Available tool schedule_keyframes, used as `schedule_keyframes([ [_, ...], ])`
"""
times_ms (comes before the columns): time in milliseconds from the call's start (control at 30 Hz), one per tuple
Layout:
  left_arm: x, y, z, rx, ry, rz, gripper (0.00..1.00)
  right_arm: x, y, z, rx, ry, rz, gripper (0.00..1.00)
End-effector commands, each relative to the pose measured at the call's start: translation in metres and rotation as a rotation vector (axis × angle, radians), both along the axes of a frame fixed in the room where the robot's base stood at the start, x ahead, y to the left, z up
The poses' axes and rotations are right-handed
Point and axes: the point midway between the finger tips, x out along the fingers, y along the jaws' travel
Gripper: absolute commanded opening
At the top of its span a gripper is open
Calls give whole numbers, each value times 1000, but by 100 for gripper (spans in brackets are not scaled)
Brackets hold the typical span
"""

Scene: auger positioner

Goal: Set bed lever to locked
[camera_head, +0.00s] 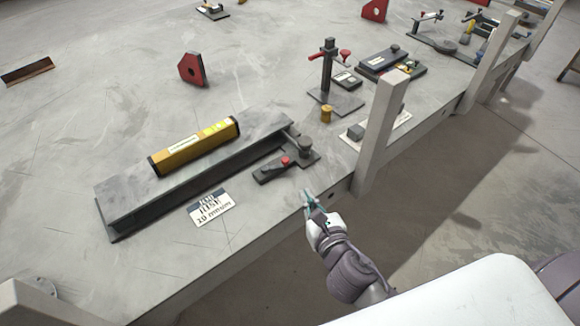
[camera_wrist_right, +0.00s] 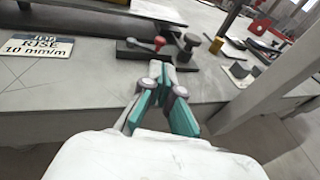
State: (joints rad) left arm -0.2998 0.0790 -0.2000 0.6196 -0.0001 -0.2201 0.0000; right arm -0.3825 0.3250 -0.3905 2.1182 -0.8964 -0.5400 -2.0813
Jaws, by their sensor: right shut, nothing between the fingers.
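A small dark lever (camera_head: 272,173) with a red knob (camera_head: 285,160) lies on the table beside the right end of the long grey bed (camera_head: 125,203). Which part is the bed lever is not labelled. The lever (camera_wrist_right: 132,52) and its red knob (camera_wrist_right: 159,42) also show in the right wrist view, beyond the fingertips. My right gripper (camera_head: 308,195) is at the table's front edge, short of the lever and apart from it. Its teal fingers (camera_wrist_right: 159,68) are shut and empty. My left gripper is not in view.
A yellow level (camera_head: 195,146) lies on the bed. A dark round knob (camera_head: 306,144) stands by the lever. A placard reading "RISE 10 mm/m" (camera_head: 211,207) lies in front. A pale post (camera_head: 380,130) rises right of my gripper. Bare tabletop lies between gripper and lever.

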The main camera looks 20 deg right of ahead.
Motion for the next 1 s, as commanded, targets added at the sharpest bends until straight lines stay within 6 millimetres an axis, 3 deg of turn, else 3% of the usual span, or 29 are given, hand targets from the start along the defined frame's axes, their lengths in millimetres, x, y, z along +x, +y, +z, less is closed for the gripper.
schedule_keyframes([
  [300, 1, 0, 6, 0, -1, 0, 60, 68, 2, -12, 3, -3, -1, 0],
  [500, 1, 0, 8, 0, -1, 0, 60, 101, 3, -20, 4, -2, 0, 0],
  [700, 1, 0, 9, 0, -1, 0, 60, 116, 4, -23, 3, -2, 1, 0],
  [1000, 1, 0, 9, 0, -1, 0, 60, 118, 4, -24, 2, -1, 2, 0],
])
